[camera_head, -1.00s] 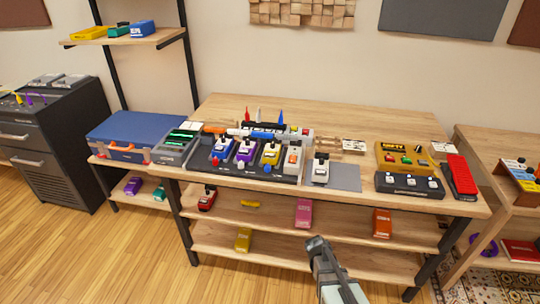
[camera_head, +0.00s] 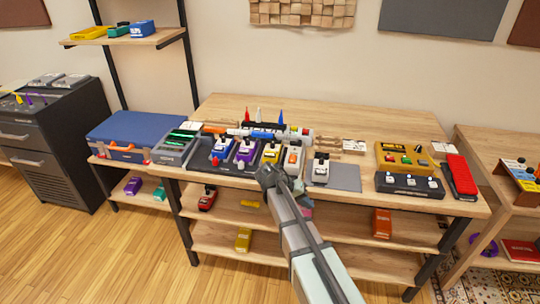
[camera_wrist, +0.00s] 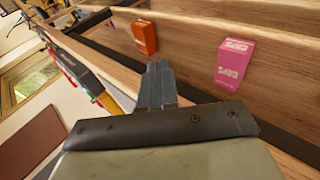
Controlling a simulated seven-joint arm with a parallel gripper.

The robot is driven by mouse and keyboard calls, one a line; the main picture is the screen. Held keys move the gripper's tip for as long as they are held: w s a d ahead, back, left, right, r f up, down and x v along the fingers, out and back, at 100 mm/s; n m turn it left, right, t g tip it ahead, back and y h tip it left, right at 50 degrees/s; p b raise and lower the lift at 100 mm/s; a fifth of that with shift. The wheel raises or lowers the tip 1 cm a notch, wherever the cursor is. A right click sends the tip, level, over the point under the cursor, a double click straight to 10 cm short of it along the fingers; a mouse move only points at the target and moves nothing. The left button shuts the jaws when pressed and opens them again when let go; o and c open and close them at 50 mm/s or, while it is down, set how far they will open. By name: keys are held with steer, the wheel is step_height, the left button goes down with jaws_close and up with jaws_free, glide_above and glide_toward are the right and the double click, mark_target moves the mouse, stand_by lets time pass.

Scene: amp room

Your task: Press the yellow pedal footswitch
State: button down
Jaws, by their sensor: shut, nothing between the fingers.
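My gripper (camera_head: 268,172) is shut and empty. In the head view its tip overlaps the front edge of the board, just in front of the yellow pedal, and hides the pedal's lower front and probably its footswitch. Whether it touches cannot be told.
A blue pedal (camera_head: 223,148) is left of the purple one.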

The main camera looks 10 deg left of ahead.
mark_target(267, 155)
steer(key=w+a+r+t, duration=0.1)
steer(key=w+a+r, duration=0.6)
steer(key=r, duration=0.3)
steer(key=w+a+r+m+t+y, duration=0.1)
steer(key=w+a+r+t, duration=0.1)
steer(key=w+a+r, duration=0.5)
steer(key=a+r, duration=0.3)
steer(key=r, duration=0.1)
steer(key=shift+w+r+t+y, duration=0.15)
steer(key=shift+w+t+y, duration=0.05)
steer(key=shift+t+y, duration=0.1)
steer(key=shift+f, duration=4.45)
steer(key=shift+f, duration=0.15)
steer(key=shift+f, duration=0.3)
steer(key=shift+f, duration=0.45)
steer(key=shift+r, duration=0.9)
